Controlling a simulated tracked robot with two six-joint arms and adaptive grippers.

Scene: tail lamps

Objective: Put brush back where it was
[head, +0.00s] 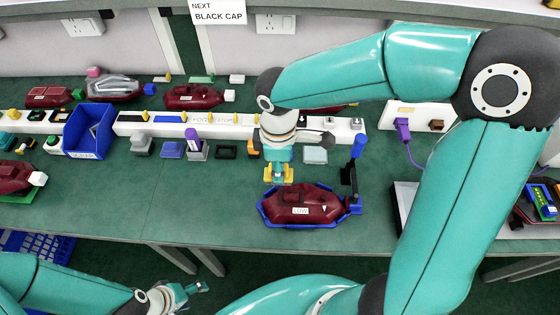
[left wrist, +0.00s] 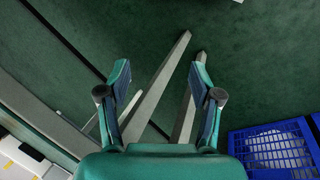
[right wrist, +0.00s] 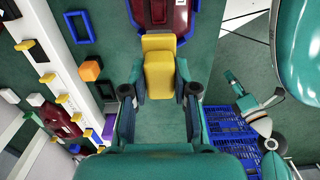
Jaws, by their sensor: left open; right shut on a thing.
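My right gripper (head: 279,168) is shut on a yellow block-like thing (head: 287,174), just behind the dark red lamp (head: 318,198) marked LOW. In the right wrist view the yellow thing (right wrist: 158,68) shows between the fingers and reaches toward the lamp (right wrist: 165,15); whether it is the brush, and whether it touches anything below, I cannot tell. The lamp sits in a blue holder (head: 264,216) with a black and blue upright lever (head: 355,150) at its right. My left gripper (head: 193,292) is open and empty, low in front of the bench; its fingers (left wrist: 160,85) are apart over the floor.
A white rail (head: 160,130) with several small blocks runs along the bench. A blue bin (head: 73,142), a purple-topped item (head: 192,145) and small square pieces stand near it. Other red lamps (head: 190,97) lie behind. Green bench (head: 190,200) left of the holder is clear.

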